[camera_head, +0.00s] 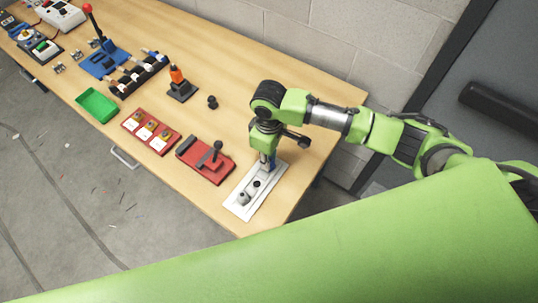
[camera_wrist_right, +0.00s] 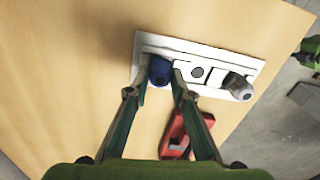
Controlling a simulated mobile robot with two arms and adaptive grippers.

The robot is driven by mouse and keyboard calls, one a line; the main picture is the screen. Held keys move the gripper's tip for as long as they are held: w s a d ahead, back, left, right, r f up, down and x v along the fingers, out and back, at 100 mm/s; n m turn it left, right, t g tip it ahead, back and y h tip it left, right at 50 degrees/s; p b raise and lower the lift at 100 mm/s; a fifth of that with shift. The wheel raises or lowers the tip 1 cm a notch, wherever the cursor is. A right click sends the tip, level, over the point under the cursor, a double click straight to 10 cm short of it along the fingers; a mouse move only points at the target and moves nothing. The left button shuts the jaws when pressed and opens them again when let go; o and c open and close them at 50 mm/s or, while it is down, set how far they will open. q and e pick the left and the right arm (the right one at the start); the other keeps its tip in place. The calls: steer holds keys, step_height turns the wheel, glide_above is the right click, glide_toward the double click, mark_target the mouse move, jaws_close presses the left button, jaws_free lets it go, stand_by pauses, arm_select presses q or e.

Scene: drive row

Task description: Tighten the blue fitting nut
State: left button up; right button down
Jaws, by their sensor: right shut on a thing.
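The blue fitting nut (camera_wrist_right: 160,70) sits at the left end of the white plate (camera_wrist_right: 225,57) in the right wrist view. My right gripper (camera_wrist_right: 161,80) has one finger on each side of the nut and is shut on it. In the head view the right gripper (camera_head: 268,160) points down at the far end of the plate (camera_head: 264,203), largely hiding the nut. My left gripper is not in view.
A red lever box (camera_head: 205,160) stands left of the plate. Further left are a red panel (camera_head: 151,131), a green tray (camera_head: 97,105) and an orange-topped device (camera_head: 178,82). A block wall runs behind the wooden bench (camera_head: 235,80).

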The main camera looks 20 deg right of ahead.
steer(key=c, duration=1.8)
jaws_free()
steer(key=shift+o, duration=0.2)
step_height(320, 180, up, 12)
